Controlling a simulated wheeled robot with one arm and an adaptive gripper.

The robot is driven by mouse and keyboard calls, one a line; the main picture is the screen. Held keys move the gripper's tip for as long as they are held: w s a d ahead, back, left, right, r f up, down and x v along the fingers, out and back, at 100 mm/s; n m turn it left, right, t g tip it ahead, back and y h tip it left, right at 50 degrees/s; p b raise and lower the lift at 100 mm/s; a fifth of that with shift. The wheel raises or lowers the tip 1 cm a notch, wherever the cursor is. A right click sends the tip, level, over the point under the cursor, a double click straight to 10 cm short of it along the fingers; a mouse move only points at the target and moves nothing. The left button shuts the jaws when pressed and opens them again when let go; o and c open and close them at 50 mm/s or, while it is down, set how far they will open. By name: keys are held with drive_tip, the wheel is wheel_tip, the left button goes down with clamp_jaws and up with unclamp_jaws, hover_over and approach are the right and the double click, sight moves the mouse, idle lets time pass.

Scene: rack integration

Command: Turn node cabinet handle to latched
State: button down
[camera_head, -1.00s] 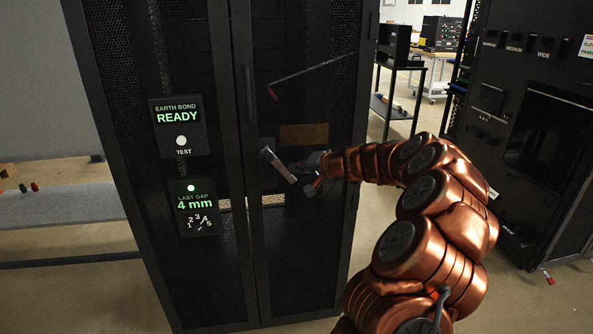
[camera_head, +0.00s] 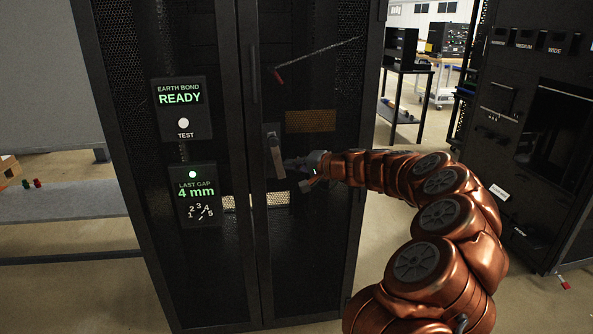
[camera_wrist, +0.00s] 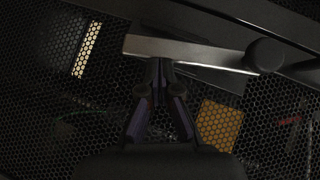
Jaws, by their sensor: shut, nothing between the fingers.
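The node cabinet (camera_head: 318,215) is a tall black rack with mesh doors. Its handle (camera_head: 276,158) is a pale grey lever on the right door, near the door seam. It hangs close to upright, with its lower end slightly right. In the wrist view the handle (camera_wrist: 190,49) runs across the top, with a round pivot (camera_wrist: 265,57) at its right end. My gripper (camera_head: 287,164) is right of the lever's lower half. In the wrist view my gripper (camera_wrist: 158,66) is shut and empty, its tips at the lever's edge. I cannot tell if they touch.
Left on the cabinet are an EARTH BOND READY panel (camera_head: 182,108) and a LAST GAP 4 mm panel (camera_head: 197,197). A thin rod with a red end (camera_head: 279,76) shows above the handle. A black rack (camera_head: 545,120) stands at right. Open floor lies between it and the cabinet.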

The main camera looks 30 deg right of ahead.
drive_tip(key=shift+w+a+f+b, duration=0.25)
drive_tip(key=shift+a+f+b, duration=0.25)
drive_tip(key=shift+a+b, duration=0.25)
drive_tip(key=shift+d, duration=0.15)
drive_tip(key=s+d+b, duration=0.1)
drive_tip(key=s+d, duration=0.6)
drive_tip(key=s, duration=0.3)
drive_tip(key=shift+s+d, duration=0.15)
drive_tip(key=shift+s, duration=0.2)
